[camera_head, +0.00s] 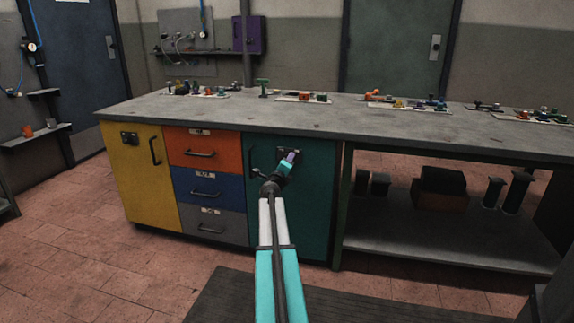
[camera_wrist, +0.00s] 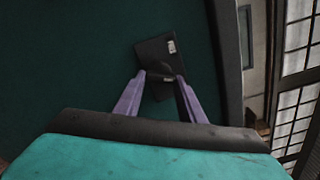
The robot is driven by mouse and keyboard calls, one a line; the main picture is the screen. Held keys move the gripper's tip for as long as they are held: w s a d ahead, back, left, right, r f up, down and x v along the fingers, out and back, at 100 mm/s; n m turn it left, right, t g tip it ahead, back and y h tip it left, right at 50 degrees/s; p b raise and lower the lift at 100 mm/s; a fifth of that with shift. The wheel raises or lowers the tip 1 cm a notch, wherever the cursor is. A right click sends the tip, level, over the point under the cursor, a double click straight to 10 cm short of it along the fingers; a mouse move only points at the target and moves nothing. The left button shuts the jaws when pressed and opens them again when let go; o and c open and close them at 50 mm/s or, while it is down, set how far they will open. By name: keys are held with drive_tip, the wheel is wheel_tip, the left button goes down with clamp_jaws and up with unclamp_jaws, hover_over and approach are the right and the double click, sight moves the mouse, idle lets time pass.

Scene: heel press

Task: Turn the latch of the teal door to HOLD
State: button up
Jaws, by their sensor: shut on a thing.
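The teal door (camera_head: 315,210) is the right-hand door of the workbench cabinet and looks closed. Its latch shows as a dark plate (camera_wrist: 153,47) with a small pale label near one corner in the wrist view. In the head view the plate (camera_head: 296,153) is partly covered by my gripper (camera_head: 291,156), which reaches the door's upper part. In the wrist view the purple fingers of my gripper (camera_wrist: 161,80) are on both sides of the dark latch knob (camera_wrist: 159,70) and shut on it. The label lettering is too small to read, so the latch's setting cannot be told.
Left of the teal door are orange, blue and grey drawers (camera_head: 205,188) and a yellow door (camera_head: 142,175). The worktop (camera_head: 240,120) above carries several small parts. An open shelf (camera_head: 400,225) with dark objects lies to the right. The floor in front is clear apart from a dark mat (camera_head: 225,300).

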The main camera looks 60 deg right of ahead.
drive_tip(key=shift+s+d+r+m+b, duration=0.1)
drive_tip(key=shift+s+d+m+b, duration=0.1)
drive_tip(key=shift+m, duration=0.7)
drive_tip(key=shift+s+d+m+b, duration=0.1)
drive_tip(key=shift+m+b, duration=0.05)
drive_tip(key=shift+m, duration=0.75)
drive_tip(key=o, duration=0.9)
drive_tip(key=shift+o, duration=0.7)
drive_tip(key=shift+w+a, duration=0.15)
drive_tip(key=shift+a, duration=0.2)
drive_tip(key=p+v, duration=0.2)
drive_tip(key=v, duration=1.1)
drive_tip(key=shift+a+p, duration=0.2)
drive_tip(key=shift+p, duration=0.2)
